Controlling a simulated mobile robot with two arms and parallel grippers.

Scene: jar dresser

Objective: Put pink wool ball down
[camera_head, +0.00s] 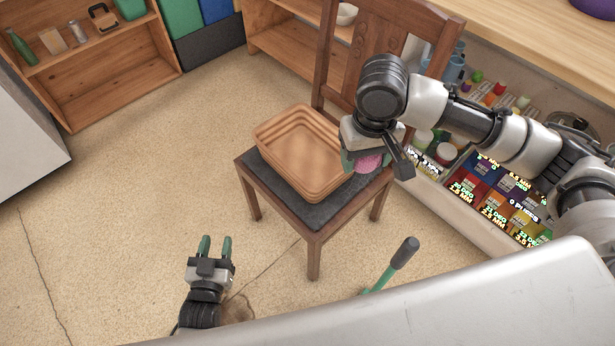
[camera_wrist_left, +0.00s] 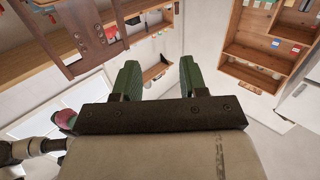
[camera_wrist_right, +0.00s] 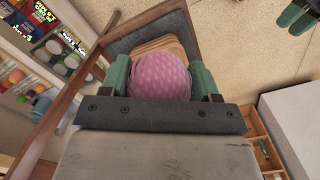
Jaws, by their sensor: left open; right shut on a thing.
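The pink wool ball (camera_wrist_right: 160,76) sits between the fingers of my right gripper (camera_wrist_right: 162,82), which is shut on it. In the head view the ball (camera_head: 368,162) shows partly under my right gripper (camera_head: 364,160), over the right side of the chair seat, just right of the basket. I cannot tell whether the ball touches the seat. The chair (camera_head: 318,222) has a wooden frame and a dark seat. A tan basket (camera_head: 318,187) stands on it and looks empty. My left gripper (camera_head: 214,243) is open and empty over the floor, away from the chair.
Wooden shelves (camera_head: 108,82) stand at the back left. The chair back (camera_head: 330,60) rises behind the seat. An open drawer with colourful boxes (camera_head: 495,195) lies right of the chair, under a wooden top (camera_head: 550,40). A dark-handled green tool (camera_head: 404,254) is in front. The left floor is clear.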

